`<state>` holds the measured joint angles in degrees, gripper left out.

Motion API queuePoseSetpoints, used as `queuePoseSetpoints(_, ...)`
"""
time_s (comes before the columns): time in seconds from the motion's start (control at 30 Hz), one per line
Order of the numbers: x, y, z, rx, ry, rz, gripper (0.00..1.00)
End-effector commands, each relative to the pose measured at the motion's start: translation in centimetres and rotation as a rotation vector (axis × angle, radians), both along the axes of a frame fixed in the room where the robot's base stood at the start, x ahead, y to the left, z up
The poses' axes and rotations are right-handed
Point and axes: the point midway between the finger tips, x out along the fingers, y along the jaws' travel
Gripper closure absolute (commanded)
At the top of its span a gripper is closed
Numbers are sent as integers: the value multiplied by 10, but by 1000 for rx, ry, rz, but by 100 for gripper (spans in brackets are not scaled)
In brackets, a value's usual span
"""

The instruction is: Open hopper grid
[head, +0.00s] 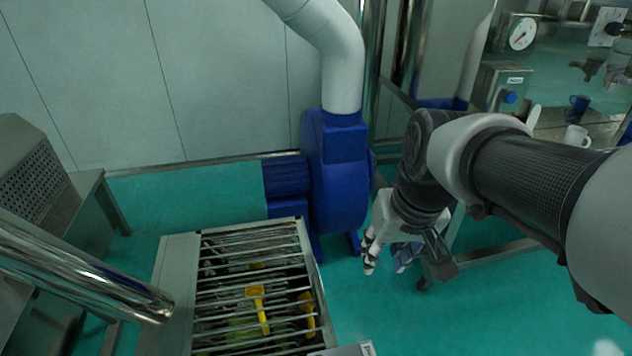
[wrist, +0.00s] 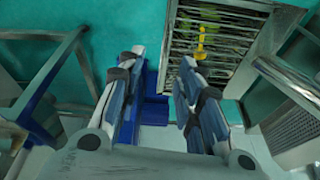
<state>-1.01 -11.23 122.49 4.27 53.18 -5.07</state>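The hopper grid (head: 228,268) is a frame of metal bars lying flat across the hopper top, low in the head view. A yellow handled tool (head: 257,303) shows at the grid, and another yellow piece (head: 307,313) is to its right, among the bars. The grid also shows at the top of the wrist view (wrist: 231,22), with yellow on it (wrist: 201,40). My gripper (head: 387,264) is to the right of the hopper, apart from the grid. Its two fingers are spread with nothing between them in the wrist view (wrist: 158,66).
A blue blower (head: 338,175) with a grey pipe (head: 342,75) stands behind the hopper. A shiny metal tube (head: 85,270) crosses the left. A steel bench (head: 490,249) is behind my arm at the right. Green floor (head: 365,315) is clear right of the hopper.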

Motion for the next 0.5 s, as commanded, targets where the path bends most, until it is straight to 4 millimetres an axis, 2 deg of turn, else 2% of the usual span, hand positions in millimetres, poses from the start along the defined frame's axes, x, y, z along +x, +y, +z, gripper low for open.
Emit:
queuePoseSetpoints(0.1,41,7,-5,11,40,20,67)
queuePoseSetpoints(0.27,92,16,-24,28,85,46,67)
queuePoseSetpoints(0.5,160,32,-75,52,152,83,67)
